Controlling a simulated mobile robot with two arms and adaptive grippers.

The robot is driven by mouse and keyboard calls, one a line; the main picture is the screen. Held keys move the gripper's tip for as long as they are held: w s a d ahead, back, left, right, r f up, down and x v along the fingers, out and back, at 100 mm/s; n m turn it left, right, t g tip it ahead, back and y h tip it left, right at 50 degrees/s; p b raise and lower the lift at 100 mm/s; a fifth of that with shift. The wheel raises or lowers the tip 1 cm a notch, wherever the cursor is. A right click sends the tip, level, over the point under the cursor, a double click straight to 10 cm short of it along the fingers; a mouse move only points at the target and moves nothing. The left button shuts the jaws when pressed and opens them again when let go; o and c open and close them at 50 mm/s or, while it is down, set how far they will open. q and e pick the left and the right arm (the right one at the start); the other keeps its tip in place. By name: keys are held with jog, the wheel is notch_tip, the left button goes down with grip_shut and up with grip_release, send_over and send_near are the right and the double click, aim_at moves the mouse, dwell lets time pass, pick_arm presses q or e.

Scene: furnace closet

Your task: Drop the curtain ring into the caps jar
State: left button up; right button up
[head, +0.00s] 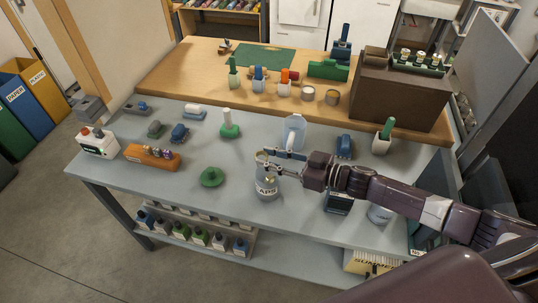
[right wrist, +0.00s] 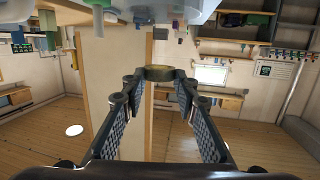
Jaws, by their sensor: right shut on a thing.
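The caps jar (head: 267,188) is a grey, see-through jar with a "CAPS" label, standing upright on the grey table. My right gripper (head: 274,162) reaches in from the right, with its fingertips just above the jar's mouth. In the right wrist view, the same gripper (right wrist: 160,82) is shut on the brownish curtain ring (right wrist: 160,72), held at the fingertips. In the head view the ring (head: 262,156) is small, and I cannot tell its exact offset from the mouth. My left gripper is not in view.
A clear pitcher (head: 293,131) stands just behind the gripper. A green knob-like piece (head: 211,177) lies left of the jar, and a green-based piece with a white post (head: 228,126) stands farther back. An orange block (head: 152,157) is at the left. The table's front edge is close to the jar.

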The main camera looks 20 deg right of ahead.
notch_tip(320, 180, down, 6)
jog(key=b, duration=0.5)
jog(key=shift+a+r, duration=0.1)
jog(key=shift+r, duration=0.1)
jog(key=shift+f+b, duration=0.2)
jog(key=shift+b, duration=0.1)
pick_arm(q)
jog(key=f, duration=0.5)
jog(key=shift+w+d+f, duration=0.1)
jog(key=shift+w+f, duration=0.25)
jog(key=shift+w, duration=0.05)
pick_arm(e)
jog(key=shift+s, duration=0.1)
jog(key=o, duration=0.9)
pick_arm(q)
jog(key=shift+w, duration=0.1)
pick_arm(e)
jog(key=shift+r, duration=0.1)
